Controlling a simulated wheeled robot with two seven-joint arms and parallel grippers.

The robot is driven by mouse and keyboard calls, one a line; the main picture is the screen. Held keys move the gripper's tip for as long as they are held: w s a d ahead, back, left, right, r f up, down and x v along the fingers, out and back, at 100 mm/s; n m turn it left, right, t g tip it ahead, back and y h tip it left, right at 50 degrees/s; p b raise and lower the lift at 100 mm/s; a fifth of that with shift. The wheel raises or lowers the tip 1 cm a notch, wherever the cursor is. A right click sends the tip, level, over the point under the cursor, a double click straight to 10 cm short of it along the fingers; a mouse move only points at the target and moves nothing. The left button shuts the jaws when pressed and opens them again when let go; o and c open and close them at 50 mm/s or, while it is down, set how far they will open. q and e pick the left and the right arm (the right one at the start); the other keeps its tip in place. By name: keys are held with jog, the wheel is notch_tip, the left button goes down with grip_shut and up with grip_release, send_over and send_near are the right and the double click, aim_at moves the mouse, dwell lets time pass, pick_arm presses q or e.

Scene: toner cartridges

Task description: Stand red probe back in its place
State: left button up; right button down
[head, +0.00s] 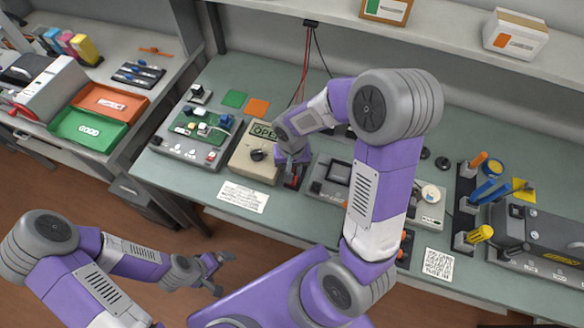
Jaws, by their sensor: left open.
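My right gripper (294,162) points down over a small dark stand (302,170) beside the beige box marked OPEN. A small red piece (293,180), probably the red probe, shows at or just below its fingertips. The fingers are small and partly covered by my wrist, so I cannot tell whether they are shut on it or whether it sits in the stand. My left gripper (217,272) is open and empty, low at the left in front of the bench.
The beige box (256,155) and a circuit-board fixture (190,135) stand left of the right gripper. A grey meter-like device (328,180) is just right. Red and black cables (307,62) hang behind.

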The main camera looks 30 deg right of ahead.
jog(key=shift+f, duration=0.2)
dwell(0.3)
jog(key=shift+f+b, duration=0.85)
jog(key=shift+b, duration=0.1)
jog(key=shift+f+b, duration=0.8)
dwell(0.8)
jog(key=c, duration=0.8)
grip_release()
jog(key=shift+r, duration=0.1)
notch_tip(320, 180, up, 8)
jog(key=shift+f+p, duration=0.25)
jog(key=shift+p, duration=0.7)
